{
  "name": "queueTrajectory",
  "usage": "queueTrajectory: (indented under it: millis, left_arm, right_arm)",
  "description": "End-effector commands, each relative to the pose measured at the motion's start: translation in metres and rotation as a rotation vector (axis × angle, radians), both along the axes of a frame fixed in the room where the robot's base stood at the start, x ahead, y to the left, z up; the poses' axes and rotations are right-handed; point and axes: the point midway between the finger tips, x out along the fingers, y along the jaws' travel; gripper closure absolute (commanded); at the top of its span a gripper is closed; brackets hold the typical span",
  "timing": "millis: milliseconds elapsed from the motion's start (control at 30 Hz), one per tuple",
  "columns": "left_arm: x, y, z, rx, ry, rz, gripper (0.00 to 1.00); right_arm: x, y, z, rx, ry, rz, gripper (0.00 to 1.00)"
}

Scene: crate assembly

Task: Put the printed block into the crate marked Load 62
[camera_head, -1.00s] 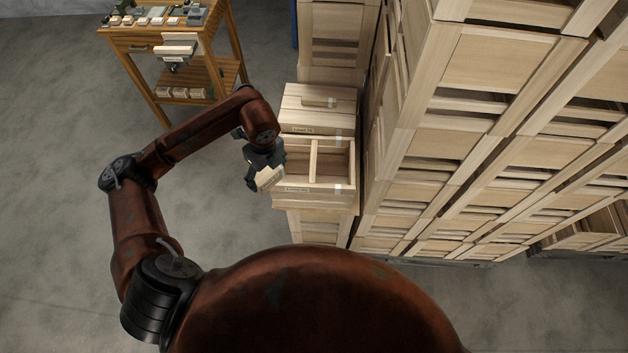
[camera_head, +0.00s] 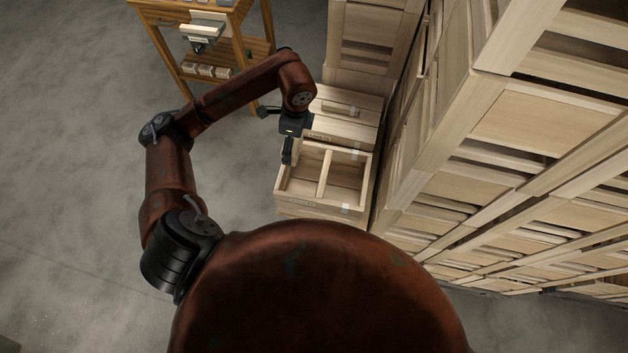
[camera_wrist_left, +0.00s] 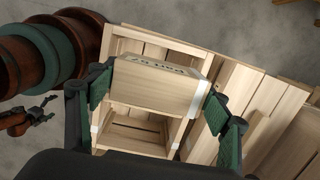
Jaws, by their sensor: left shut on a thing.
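My left gripper (camera_head: 289,150) is at the left edge of the open crate (camera_head: 318,209), with its fingers pointing down. In the left wrist view it is shut on the printed block (camera_wrist_left: 152,88), a pale wooden block with dark lettering along one edge. The block is held across the open crate (camera_wrist_left: 178,44), which has a divider and two compartments. In the head view the block is mostly hidden behind the gripper. A small label on the crate's front cannot be read.
Tall stacks of crates (camera_head: 545,115) rise close on the right. A wooden workbench (camera_head: 168,50) with small blocks on its lower shelf stands at the back left. The floor on the left is clear.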

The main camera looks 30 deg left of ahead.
Motion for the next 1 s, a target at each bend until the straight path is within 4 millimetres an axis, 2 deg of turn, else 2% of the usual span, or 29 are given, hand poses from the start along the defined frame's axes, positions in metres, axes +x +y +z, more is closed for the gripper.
queueTrajectory:
  millis: [33,200,333,467,667,800,1000]
  left_arm:
    - [-0.002,-0.001,-0.015,-0.003,0.008,0.0,0.6]
    - [-0.002,-0.003,-0.06,-0.006,0.008,-0.002,0.6]
    - [-0.002,-0.002,-0.093,-0.004,0.007,0.0,0.6]
    - [-0.003,0.0,-0.124,-0.001,0.007,0.001,0.6]
    - [-0.003,0.0,-0.175,-0.001,0.007,0.0,0.6]
    - [-0.003,0.0,-0.205,-0.001,0.006,0.0,0.6]
    - [-0.001,0.0,-0.223,-0.001,0.002,-0.001,0.6]
  right_arm:
    - [-0.007,0.001,-0.003,0.001,0.009,-0.003,0.11]
    - [-0.035,0.001,-0.012,0.0,0.042,-0.011,0.11]
    - [-0.048,0.0,-0.017,-0.001,0.059,-0.013,0.11]
    - [-0.042,0.0,-0.018,-0.001,0.052,-0.011,0.11]
    - [-0.02,0.001,-0.018,0.001,0.023,-0.006,0.11]
    - [-0.017,0.0,-0.019,0.0,0.019,-0.005,0.11]
    - [-0.023,-0.002,-0.02,-0.002,0.027,-0.006,0.11]
